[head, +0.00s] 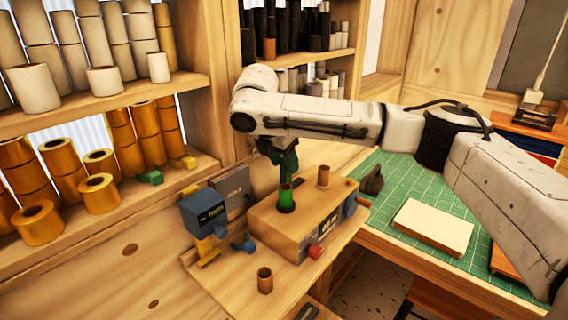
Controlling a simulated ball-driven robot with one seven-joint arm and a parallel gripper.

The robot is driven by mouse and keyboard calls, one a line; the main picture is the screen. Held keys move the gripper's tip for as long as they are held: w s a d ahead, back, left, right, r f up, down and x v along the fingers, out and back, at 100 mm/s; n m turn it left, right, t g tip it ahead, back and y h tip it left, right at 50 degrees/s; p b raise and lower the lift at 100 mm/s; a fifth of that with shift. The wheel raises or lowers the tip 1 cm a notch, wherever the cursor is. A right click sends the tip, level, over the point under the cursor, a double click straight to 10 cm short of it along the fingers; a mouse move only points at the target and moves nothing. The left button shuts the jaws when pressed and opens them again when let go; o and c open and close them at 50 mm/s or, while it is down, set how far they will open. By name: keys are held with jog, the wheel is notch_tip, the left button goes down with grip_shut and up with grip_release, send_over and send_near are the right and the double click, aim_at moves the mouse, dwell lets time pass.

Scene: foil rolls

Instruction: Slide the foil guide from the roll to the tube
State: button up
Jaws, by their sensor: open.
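A small wooden box-like unit (262,226) stands on the bench, with dials on its front. A green upright cylinder (286,201) with a dark base ring and a brownish open top stands on its top. A brown tube (323,177) stands upright on the same top, behind and to the right. My gripper (286,176) points down just above the green cylinder; its dark and green fingers are small and partly hidden by my arm. It looks open, and I cannot tell whether it touches the cylinder. I cannot tell which part is the foil guide.
Another brown tube (265,280) stands on the bench in front. A blue-headed device (204,212) stands left of the unit. Gold rolls (38,222) fill the left shelf. A green cutting mat (400,190) with a pale block (433,228) lies right, below my arm.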

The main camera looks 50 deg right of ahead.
jog(key=b+v, duration=0.1)
jog(key=v, duration=0.8)
jog(key=shift+a+r, duration=0.2)
jog(key=shift+r, duration=0.1)
